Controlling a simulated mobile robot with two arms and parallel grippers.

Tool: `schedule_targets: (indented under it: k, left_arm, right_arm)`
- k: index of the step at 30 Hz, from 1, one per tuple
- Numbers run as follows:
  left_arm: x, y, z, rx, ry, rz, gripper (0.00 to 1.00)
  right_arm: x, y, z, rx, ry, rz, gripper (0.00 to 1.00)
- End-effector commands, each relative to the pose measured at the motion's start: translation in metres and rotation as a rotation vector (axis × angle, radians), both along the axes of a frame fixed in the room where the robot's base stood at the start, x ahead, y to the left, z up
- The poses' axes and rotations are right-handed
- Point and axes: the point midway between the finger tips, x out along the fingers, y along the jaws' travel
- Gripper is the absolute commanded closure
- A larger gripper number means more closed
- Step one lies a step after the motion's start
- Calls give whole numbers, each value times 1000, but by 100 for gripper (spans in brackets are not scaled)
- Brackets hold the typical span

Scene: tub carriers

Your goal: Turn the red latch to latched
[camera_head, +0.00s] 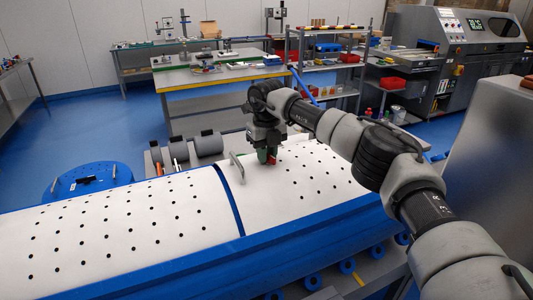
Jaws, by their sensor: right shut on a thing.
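The red latch (272,160) is a small red piece on the white perforated curved cover (130,232), just right of the seam between its two parts. My right gripper (267,158) comes down from above and is shut on the red latch. The fingers hide much of the latch, so its turn angle cannot be told. A pale metal handle (237,168) stands on the cover just left of the gripper. My left gripper is not in view.
A blue rail (215,262) runs along the cover's front edge. Grey cylinders (208,144) lie behind the cover, and a round blue lid (88,182) is at the left. Workbenches, a shelf and a machine (468,50) stand farther back.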

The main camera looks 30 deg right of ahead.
Motion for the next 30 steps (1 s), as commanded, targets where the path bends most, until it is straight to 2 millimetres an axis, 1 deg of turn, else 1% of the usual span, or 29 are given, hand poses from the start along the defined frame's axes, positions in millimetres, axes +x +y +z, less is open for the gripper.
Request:
schedule_targets:
  k: [1, 21, 22, 24, 25, 26, 30]
  left_arm:
    - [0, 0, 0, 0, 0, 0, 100]
    - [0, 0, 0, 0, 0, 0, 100]
    - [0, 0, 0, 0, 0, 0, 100]
    - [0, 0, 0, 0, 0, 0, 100]
    - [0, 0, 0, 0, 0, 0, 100]
    - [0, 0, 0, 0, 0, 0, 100]
    - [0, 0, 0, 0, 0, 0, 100]
  right_arm:
    - [1, -1, 3, 1, -7, -2, 100]
    - [1, -1, 3, 0, -6, -1, 100]
    - [1, -1, 3, 0, -6, -1, 76]
    - [1, -1, 3, 0, -5, -1, 65]
    - [1, -1, 2, 0, -5, -1, 60]
    - [1, -1, 2, 0, -4, -1, 58]
    - [0, 0, 1, 0, -2, 0, 58]
